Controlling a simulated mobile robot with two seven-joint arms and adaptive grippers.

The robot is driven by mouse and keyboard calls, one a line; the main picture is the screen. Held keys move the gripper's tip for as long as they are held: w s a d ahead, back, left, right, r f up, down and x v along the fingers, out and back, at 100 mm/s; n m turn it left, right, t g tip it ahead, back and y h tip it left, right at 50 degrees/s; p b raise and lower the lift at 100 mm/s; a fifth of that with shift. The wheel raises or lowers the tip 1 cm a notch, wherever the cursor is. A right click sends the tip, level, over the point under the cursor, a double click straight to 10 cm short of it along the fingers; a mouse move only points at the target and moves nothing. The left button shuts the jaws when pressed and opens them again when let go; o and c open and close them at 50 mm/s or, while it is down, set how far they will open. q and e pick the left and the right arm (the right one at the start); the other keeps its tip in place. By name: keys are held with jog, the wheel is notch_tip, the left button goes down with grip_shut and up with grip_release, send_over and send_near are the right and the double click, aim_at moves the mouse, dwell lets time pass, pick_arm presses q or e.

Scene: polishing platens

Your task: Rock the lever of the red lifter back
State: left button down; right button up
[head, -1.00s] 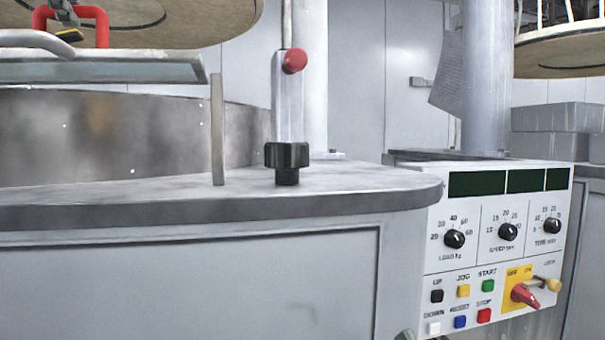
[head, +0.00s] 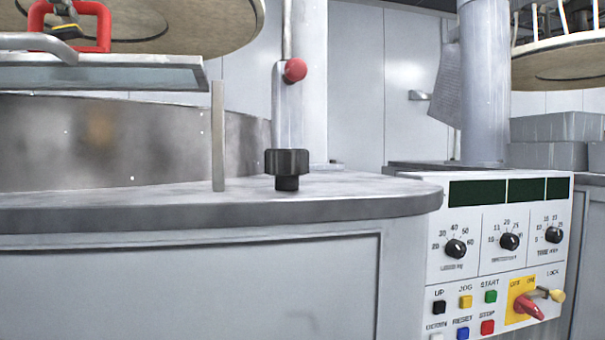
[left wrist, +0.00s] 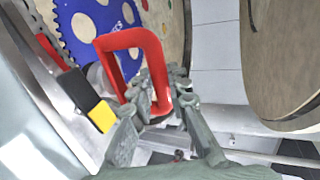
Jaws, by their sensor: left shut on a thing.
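The red lifter (head: 103,28) is at the top left of the head view, cut by the frame edge, above a metal-framed glass panel. Its looped red handle (left wrist: 128,40) fills the middle of the left wrist view. Its black lever with a yellow tip (left wrist: 101,115) lies left of the handle in that view; the lever (head: 66,32) also shows in the head view. My left gripper (left wrist: 166,88) is shut on the handle's right leg, with a finger on either side. The lever appears clear of the fingers. My right gripper is not in view.
The glass panel (head: 110,74) sits below the lifter. A metal post (head: 218,135) and a black knob (head: 287,168) stand on the grey rim (head: 345,195). A control panel (head: 470,270) is at right. A round platen (left wrist: 290,60) hangs at right in the wrist view.

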pick_arm(q)
jog(key=s+d, duration=0.7)
jog(key=s, duration=0.5)
jog(key=shift+s+d+r, duration=0.15)
jog(key=shift+s+d, duration=0.15)
jog(key=shift+d, duration=0.1)
dwell(1.4)
dwell(0.3)
